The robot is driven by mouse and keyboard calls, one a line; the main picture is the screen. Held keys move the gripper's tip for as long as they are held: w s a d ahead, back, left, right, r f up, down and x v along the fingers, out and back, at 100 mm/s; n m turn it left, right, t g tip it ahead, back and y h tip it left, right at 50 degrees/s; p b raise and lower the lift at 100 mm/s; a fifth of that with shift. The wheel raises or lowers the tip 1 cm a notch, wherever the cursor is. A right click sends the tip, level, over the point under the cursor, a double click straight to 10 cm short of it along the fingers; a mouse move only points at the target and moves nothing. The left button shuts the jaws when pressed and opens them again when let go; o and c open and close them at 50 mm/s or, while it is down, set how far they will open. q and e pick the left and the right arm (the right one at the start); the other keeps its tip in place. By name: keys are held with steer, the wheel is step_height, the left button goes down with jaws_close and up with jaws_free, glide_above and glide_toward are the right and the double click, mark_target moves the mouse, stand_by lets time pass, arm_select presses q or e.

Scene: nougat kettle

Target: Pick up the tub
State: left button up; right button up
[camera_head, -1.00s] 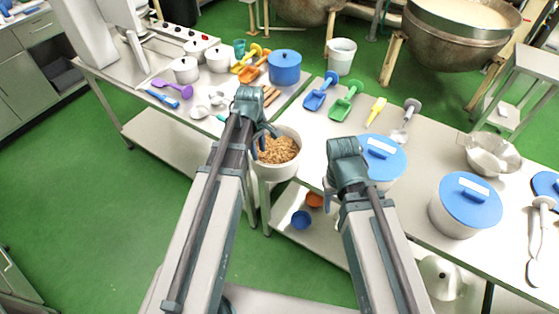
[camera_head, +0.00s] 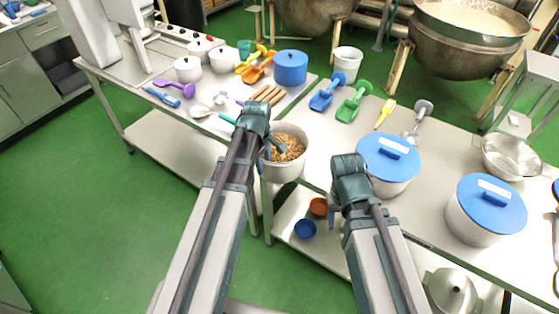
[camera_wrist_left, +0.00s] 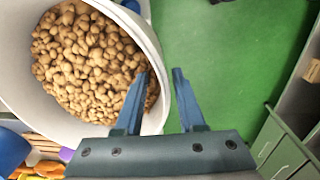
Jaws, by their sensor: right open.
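The white tub (camera_head: 288,174) is filled with brown nuts and stands at the near edge of the worktops, about where the two tables meet. It also shows in the left wrist view (camera_wrist_left: 143,32), with its rim close to my gripper. My left gripper (camera_head: 272,150) is at the tub's near left rim. In the left wrist view its fingers (camera_wrist_left: 160,75) are apart, one over the nuts inside and one outside over the floor. I cannot tell whether they touch the wall. My right gripper (camera_head: 334,212) is open and empty, near the right table's front edge.
A blue-lidded pot (camera_head: 390,180) stands close to my right gripper; another (camera_head: 483,225) is farther right. A blue scoop (camera_head: 327,93) and a green scoop (camera_head: 353,103) lie behind the tub. An orange bowl (camera_head: 319,206) and a blue bowl (camera_head: 305,229) are on the lower shelf.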

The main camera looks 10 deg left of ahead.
mark_target(265, 177)
arm_select(q)
step_height(265, 177, down, 5)
steer(key=b, duration=0.5)
steer(key=shift+w+f, duration=0.1)
steer(key=shift+f, duration=0.05)
jaws_close()
stand_by(1.2)
